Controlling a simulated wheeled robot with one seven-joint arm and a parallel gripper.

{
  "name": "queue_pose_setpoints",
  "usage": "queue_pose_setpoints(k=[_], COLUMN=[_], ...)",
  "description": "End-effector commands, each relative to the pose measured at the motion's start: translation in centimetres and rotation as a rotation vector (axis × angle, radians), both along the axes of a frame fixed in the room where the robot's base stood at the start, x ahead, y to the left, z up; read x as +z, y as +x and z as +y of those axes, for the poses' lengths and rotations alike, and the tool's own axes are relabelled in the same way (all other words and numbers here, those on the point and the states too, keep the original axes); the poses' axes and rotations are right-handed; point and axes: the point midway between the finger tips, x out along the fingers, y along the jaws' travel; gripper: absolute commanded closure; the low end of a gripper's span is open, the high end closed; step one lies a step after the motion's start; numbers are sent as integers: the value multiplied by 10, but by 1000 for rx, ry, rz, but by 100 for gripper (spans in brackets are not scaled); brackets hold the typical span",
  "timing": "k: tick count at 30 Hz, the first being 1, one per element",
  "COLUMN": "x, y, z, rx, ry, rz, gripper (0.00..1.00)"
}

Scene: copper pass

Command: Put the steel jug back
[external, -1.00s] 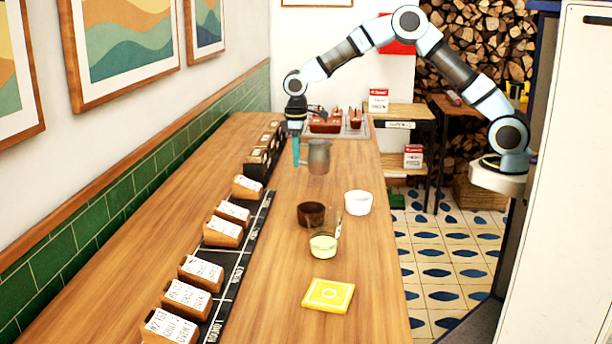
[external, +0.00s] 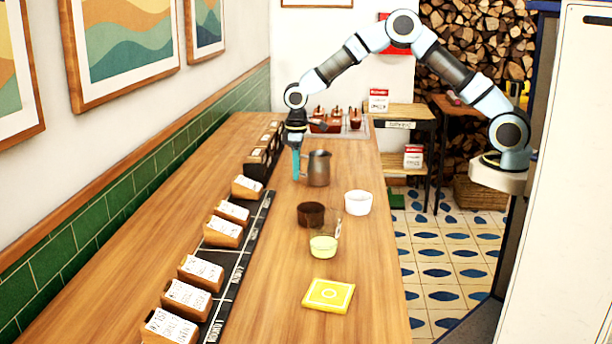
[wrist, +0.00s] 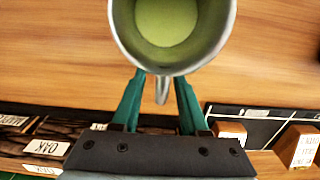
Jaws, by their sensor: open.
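The steel jug (external: 319,169) stands upright on the wooden counter, in front of the tray at the far end. In the wrist view, I look down into the jug (wrist: 225,25), which has pale green liquid in it. Its handle (wrist: 162,92) points toward my gripper. My gripper (external: 296,168) is just left of the jug with its fingers pointing down. In the wrist view, the teal fingers of my gripper (wrist: 159,78) are spread apart, one on each side of the handle. They look clear of it.
Labelled wooden blocks (external: 201,272) line a dark strip at left. A tray (external: 362,128) is behind.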

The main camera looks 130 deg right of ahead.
Motion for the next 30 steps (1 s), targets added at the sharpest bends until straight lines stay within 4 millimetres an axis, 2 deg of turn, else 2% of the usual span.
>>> queue_pose_setpoints(k=[5,10,24,30], x=[1,14,104,121], y=[0,1,1,1], z=[0,-1,-1,-1], rx=[0,0,0,0], ry=[0,-4,-4,-1], rz=[0,-3,-2,-1], gripper=[56,56,56,56])
